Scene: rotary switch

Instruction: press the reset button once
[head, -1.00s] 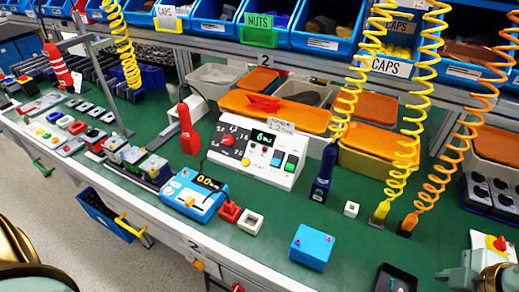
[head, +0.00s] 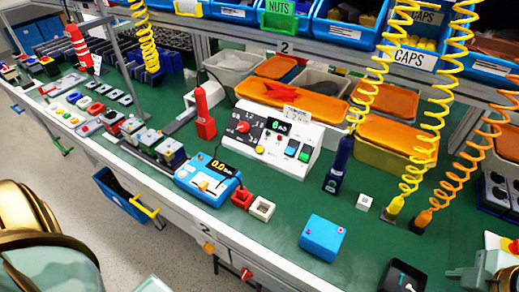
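I cannot read which button is labelled reset. My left arm shows as gold and black links at the lower left; its fingers are not visible. A pale piece at the bottom edge may belong to it. Part of my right gripper (head: 472,273) shows at the lower right edge, well away from the box. Its opening is unclear. Neither arm touches the box.
A blue block (head: 322,238) lies in front. Yellow and orange coiled cords hang at right. Orange-lidded bins stand behind.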

